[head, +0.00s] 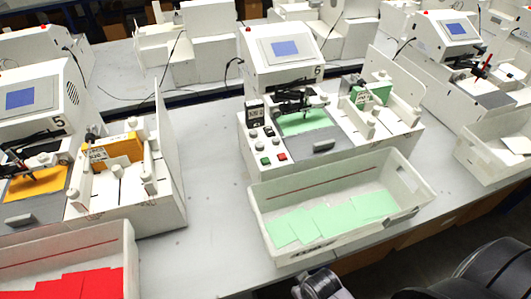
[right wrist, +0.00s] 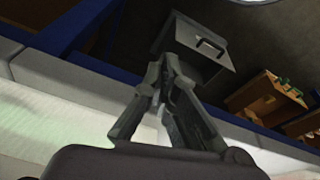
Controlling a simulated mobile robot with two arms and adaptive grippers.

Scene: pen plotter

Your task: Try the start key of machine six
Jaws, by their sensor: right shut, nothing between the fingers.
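Machine six (head: 285,62) is the white plotter in the middle of the head view, with a 6 beside its blue screen. Its small key panel (head: 262,140) is at the front left. A green key (head: 265,161) and a red key (head: 282,156) sit side by side at the panel's lower edge; the key lettering is too small to read. My right gripper (head: 318,284) is at the bottom edge of the head view, in front of the machine's bin and apart from the keys. In the right wrist view its fingers (right wrist: 168,70) are shut and empty. My left gripper is not in view.
A white bin (head: 258,205) with green cards stands in front of machine six, below the keys. Machine five (head: 30,95) and a bin of red cards (head: 128,240) are at left. Bare grey table (head: 205,200) lies between. Another machine (head: 450,50) stands at right.

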